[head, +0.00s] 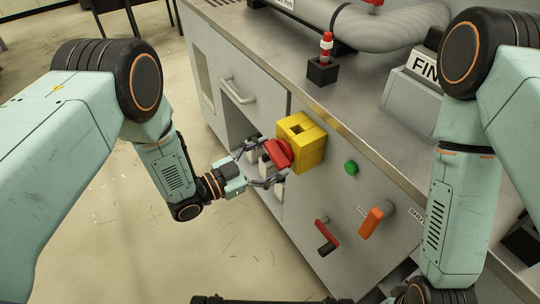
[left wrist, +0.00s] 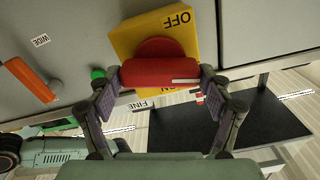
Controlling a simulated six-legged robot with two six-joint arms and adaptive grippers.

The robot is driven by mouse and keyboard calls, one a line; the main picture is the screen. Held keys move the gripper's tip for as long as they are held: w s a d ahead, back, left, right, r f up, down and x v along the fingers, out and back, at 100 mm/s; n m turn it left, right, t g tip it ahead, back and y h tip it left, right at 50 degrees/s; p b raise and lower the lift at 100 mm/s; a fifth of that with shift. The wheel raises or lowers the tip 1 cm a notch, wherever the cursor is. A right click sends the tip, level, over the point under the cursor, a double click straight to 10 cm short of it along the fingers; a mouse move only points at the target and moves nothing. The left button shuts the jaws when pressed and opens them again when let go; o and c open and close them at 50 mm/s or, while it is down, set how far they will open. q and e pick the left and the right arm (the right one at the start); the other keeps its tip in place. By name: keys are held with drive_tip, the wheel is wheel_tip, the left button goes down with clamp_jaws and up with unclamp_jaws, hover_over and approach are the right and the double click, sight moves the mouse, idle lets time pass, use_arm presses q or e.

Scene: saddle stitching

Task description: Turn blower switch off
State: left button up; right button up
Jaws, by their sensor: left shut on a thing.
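The blower switch is a yellow box (head: 313,152) with a red handle (head: 277,154), mounted on the front of the grey cabinet. My left gripper (head: 265,164) reaches it from the left and is shut on the red handle. In the left wrist view the red handle (left wrist: 160,70) lies crosswise between the fingertips (left wrist: 166,76), with a white mark near its right end. The yellow box (left wrist: 128,42) shows an upside-down OFF label above the handle; the other label below is mostly hidden by it. My right gripper is out of view.
A green button (head: 351,168), an orange handle (head: 372,220) and a red-and-black lever (head: 326,237) are on the panel right of and below the switch. A metal drawer handle (head: 238,91) sticks out to the left.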

use_arm(q)
drive_tip(key=shift+f+n, duration=0.1)
drive_tip(key=shift+n, duration=1.6)
drive_tip(key=o, duration=1.1)
drive_tip(key=v, duration=1.2)
